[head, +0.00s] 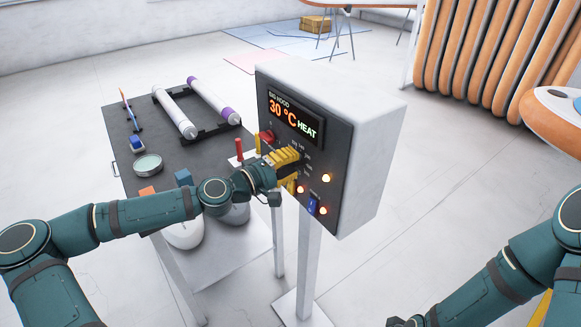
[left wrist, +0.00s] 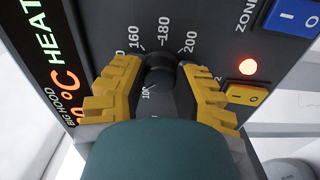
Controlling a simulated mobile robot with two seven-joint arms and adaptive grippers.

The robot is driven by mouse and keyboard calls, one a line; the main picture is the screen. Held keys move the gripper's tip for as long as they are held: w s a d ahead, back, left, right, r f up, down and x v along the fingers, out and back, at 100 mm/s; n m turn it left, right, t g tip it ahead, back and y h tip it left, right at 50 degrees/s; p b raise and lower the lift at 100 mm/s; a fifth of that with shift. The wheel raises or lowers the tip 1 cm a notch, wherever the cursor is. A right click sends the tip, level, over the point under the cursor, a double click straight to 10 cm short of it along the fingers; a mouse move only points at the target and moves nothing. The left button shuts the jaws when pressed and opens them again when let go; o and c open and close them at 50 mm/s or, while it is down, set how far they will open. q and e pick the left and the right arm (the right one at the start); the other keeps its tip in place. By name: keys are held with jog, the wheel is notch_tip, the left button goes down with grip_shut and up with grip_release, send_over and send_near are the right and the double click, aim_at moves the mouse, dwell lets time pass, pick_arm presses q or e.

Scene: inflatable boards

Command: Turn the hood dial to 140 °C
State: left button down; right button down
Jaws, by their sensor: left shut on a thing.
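The control box (head: 372,140) stands on a post; its display (head: 295,117) reads "BIG HOOD 30 °C HEAT". The hood dial (left wrist: 160,72) is a black knob in the left wrist view, with 100, 160, 180 and 200 marks visible around it. The 140 mark and the dial's pointer cannot be made out. My left gripper (head: 292,158) is at the panel, with its yellow fingers (left wrist: 160,80) on both sides of the dial, shut on it. In the head view the fingers cover the dial. My right arm shows at lower right, its fingers out of view.
Glowing lamps (head: 326,178) and a blue switch (head: 312,206) sit on the panel; a yellow switch (left wrist: 245,95) is close to the right finger. A red knob (head: 267,137) is at the panel's left. A dark cart (head: 185,160) with rollers stands left of the box.

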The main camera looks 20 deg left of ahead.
pick_arm(q)
jog(key=m+b, duration=0.2)
jog(key=m, duration=0.2)
jog(key=shift+f+m, duration=0.1)
jog(key=shift+m, duration=0.2)
jog(key=shift+m+b, duration=0.75)
jog(key=shift+m, duration=1.45)
jog(key=c, duration=0.6)
grip_release()
jog(key=shift+w, duration=0.1)
jog(key=v, duration=1.2)
